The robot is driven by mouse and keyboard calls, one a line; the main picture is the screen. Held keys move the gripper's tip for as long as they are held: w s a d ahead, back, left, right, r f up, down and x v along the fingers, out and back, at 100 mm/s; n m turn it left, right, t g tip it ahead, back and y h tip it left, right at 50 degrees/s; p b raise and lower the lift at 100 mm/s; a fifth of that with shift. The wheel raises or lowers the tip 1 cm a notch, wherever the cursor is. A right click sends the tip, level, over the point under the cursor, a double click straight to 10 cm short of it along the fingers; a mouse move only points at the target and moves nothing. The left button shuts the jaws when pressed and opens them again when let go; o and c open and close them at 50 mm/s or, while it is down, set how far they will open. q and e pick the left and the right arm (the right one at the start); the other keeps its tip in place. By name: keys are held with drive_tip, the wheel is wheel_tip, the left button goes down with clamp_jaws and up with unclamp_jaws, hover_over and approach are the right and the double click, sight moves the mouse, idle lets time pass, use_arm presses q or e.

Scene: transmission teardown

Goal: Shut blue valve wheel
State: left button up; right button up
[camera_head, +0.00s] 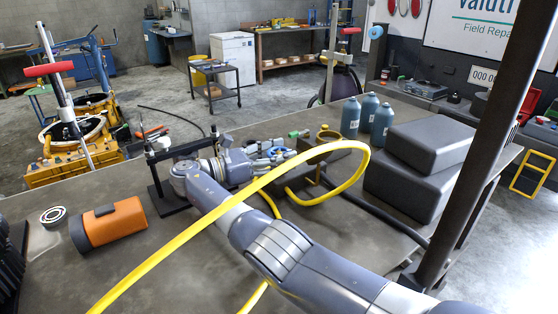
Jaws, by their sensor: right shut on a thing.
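The blue valve wheel (279,152) shows only as a small bit of bright blue near the middle of the workbench. My right arm comes in from the lower right, bends at the wrist and points right toward the wheel. My right gripper (271,153) is at the wheel, with its fingers shut on it. The fingers hide most of the wheel, so its turn angle cannot be told. My left gripper is not in view.
A yellow hose (180,250) loops over my right arm. Dark grey cases (420,165) and blue-grey bottles (368,112) stand right of the wheel. An orange-and-black cylinder (113,223) and a bearing ring (54,215) lie at left.

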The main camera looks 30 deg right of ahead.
sight(280, 151)
idle(0.4)
drive_tip(key=o, duration=1.1)
wheel_tip(280, 151, up, 10)
